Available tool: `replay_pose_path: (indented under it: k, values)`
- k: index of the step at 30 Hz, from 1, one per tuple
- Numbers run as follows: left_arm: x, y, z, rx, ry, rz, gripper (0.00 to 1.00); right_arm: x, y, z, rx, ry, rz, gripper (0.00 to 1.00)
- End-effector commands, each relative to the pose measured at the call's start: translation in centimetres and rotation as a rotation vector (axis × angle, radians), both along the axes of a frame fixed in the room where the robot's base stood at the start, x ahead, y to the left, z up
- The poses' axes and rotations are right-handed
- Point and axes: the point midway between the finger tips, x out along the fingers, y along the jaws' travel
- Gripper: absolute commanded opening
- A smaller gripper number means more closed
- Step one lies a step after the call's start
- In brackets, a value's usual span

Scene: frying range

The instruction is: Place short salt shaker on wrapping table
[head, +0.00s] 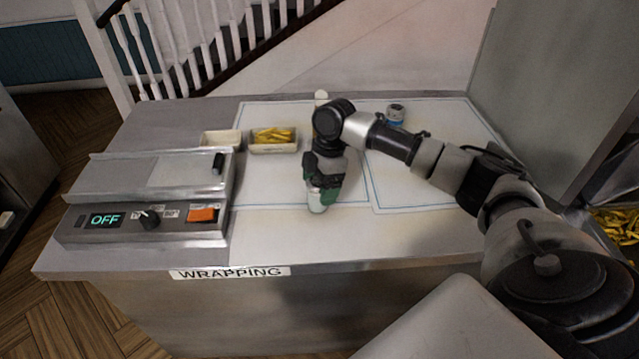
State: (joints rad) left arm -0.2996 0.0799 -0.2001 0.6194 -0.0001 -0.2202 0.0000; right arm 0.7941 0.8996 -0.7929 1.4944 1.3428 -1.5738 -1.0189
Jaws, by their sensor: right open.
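The wrapping table (420,235) fills the middle of the head view, with a "WRAPPING" label on its front edge. A small pale shaker (316,204), which looks like the short salt shaker, is at the table's surface near the front middle. My right gripper (322,190) points down at it with its green fingertips open and close beside it. The gripper hides much of the shaker, so I cannot tell whether the fingers touch it. My left gripper is out of view.
A wrapping machine (150,205) with an "OFF" display takes up the table's left. An empty tray (222,138) and a tray of fries (272,149) stand behind. The front right is clear.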

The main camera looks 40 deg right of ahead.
Motion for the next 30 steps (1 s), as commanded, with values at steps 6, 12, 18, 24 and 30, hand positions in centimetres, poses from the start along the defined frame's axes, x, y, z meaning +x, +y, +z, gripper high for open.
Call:
replay_pose_path:
  k: [6,12,18,24,30]
  values:
    - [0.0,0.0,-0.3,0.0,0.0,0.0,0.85,0.1,-0.2,0.8,0.0,-0.003,-0.001,0.81]
    - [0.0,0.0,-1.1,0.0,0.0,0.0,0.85,0.2,-1.1,4.4,-0.001,-0.006,-0.001,0.81]
    - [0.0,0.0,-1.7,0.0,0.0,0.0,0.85,0.3,-2.1,8.6,0.0,-0.005,-0.001,0.81]
    - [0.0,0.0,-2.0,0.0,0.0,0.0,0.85,0.3,-2.7,11.2,0.0,-0.001,-0.001,0.81]
    - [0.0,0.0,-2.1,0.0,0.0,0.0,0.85,0.3,-2.9,12.0,0.0,0.0,-0.001,0.81]
